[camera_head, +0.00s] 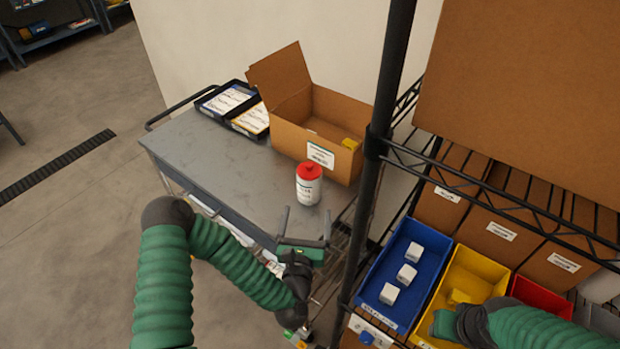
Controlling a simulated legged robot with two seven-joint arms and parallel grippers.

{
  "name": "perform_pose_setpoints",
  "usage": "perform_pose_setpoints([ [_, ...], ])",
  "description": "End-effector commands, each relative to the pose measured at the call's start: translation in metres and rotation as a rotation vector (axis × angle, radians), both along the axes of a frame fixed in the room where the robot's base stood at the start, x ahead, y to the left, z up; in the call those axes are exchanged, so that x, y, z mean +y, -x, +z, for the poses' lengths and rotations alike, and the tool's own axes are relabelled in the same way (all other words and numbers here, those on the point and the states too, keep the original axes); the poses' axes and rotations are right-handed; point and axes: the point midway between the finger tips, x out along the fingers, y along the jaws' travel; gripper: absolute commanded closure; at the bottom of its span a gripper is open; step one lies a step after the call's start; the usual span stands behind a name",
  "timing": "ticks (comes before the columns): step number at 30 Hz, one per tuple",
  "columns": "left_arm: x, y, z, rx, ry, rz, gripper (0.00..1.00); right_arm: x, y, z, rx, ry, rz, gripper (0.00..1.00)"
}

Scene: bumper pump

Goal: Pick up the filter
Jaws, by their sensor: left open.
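The filter (309,186) appears to be the white canister with a red cap. It stands upright on the grey cart top (205,160), in front of the open cardboard box. My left gripper (305,222) is open and empty at the cart's near edge. Its two fingers point toward the filter from just below it in the picture, apart from it. My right gripper (446,325) is over the yellow bin at the lower right. Its fingers cannot be made out.
The cardboard box (325,125) and black trays (228,99) stand at the cart's back. A black rack post (378,150) rises right of the filter. Blue (395,262), yellow (478,270) and red (540,296) bins sit on the rack.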

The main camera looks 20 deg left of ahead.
Motion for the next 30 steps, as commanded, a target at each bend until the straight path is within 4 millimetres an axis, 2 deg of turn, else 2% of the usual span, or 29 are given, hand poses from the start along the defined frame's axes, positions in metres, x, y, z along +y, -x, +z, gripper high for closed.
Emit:
perform_pose_setpoints([
  [1, 0.004, -0.014, 0.001, -0.004, -0.002, 0.003, 0.11, 0.0, 0.0, 0.001, 0.001, 0.0, 0.0, 0.64],
  [4, 0.008, -0.037, 0.0, -0.003, 0.0, 0.003, 0.11, 0.0, 0.0, 0.004, 0.001, 0.0, 0.0, 0.64],
  [11, 0.014, -0.063, 0.001, -0.002, 0.0, 0.001, 0.11, 0.0, 0.0, 0.008, 0.001, 0.0, 0.0, 0.64],
  [18, 0.025, -0.102, 0.001, -0.001, 0.0, -0.001, 0.11, 0.0, 0.0, 0.015, 0.0, 0.0, 0.0, 0.64],
  [26, 0.026, -0.106, -0.001, 0.001, 0.001, -0.001, 0.13, 0.0, 0.0, 0.015, 0.001, 0.0, 0.0, 0.64],
  [30, 0.026, -0.106, -0.001, 0.0, 0.001, -0.001, 0.31, 0.0, 0.0, 0.015, 0.0, 0.0, 0.0, 0.64],
])
